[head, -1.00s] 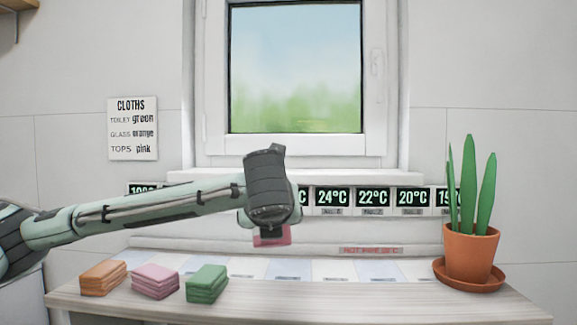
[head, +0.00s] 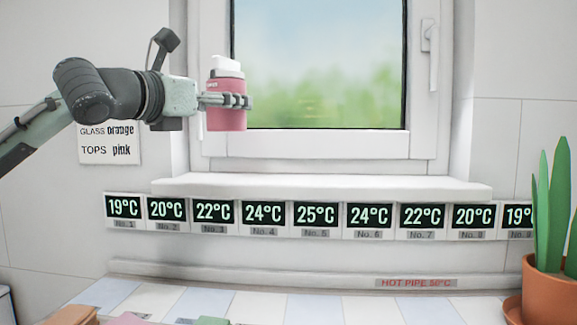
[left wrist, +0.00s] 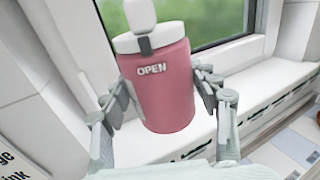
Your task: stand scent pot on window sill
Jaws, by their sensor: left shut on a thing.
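The scent pot is a pink cylinder (head: 226,118) with a white cap, upright in the head view in front of the window's left part. In the left wrist view the pot (left wrist: 160,85) shows the word OPEN near its cap. My left gripper (head: 236,100) is shut on the pot, with fingers on both sides of its body. The white window sill (head: 330,187) runs below the window. The pot is held higher than the sill in the picture, with a gap between them. My right gripper is not in view.
Several temperature displays (head: 316,217) line the wall under the sill. A pipe marked HOT PIPE (head: 415,283) runs below them. A potted plant (head: 551,290) stands at the right. Folded cloths (head: 212,321) lie at the lower left. The sill's top looks bare.

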